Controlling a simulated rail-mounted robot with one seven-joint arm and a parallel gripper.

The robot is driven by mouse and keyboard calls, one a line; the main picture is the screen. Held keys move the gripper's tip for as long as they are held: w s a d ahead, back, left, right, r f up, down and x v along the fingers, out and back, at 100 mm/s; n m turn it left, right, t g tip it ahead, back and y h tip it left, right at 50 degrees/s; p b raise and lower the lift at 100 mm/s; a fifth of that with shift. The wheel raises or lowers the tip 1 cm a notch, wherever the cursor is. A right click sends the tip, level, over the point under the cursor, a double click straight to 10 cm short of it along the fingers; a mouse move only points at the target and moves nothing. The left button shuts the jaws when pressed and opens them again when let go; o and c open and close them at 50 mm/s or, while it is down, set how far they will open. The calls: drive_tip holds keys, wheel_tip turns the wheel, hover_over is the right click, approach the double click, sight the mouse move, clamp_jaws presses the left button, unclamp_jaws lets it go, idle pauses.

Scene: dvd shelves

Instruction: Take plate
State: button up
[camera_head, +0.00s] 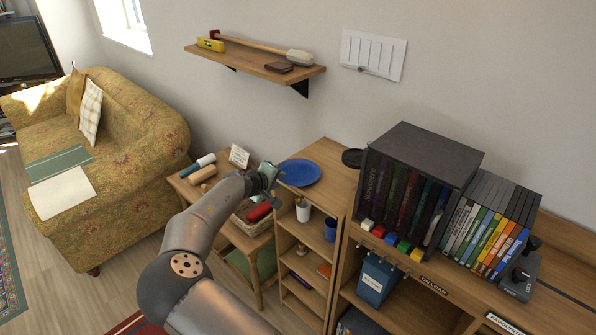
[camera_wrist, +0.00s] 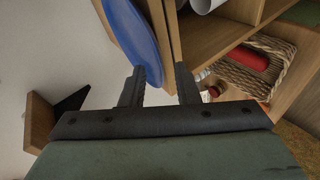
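A round blue plate (camera_head: 299,172) lies on the top of the narrow wooden shelf unit (camera_head: 325,157), close to its left edge. In the wrist view the plate (camera_wrist: 131,36) shows at the upper left, with its lower rim partly hidden behind my left finger. My gripper (camera_head: 272,178) is just left of the plate in the head view. In the wrist view my gripper (camera_wrist: 161,76) is open and empty, its two fingers apart with the shelf unit's wooden edge seen beyond the gap. I cannot tell whether a finger touches the plate.
A small black dish (camera_head: 352,158) lies right of the plate, beside the dark DVD case rack (camera_head: 425,148). A wall shelf (camera_head: 250,62) with tools hangs above. A wicker basket (camera_head: 252,224) with a red item stands below my gripper. A white cup (camera_head: 303,211) is inside the unit.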

drive_tip(key=shift+w+d+f, duration=0.1)
drive_tip(key=shift+w+f, duration=0.15)
drive_tip(key=shift+w, duration=0.05)
drive_tip(key=shift+c, duration=0.2)
clamp_jaws()
drive_tip(key=shift+r, duration=0.1)
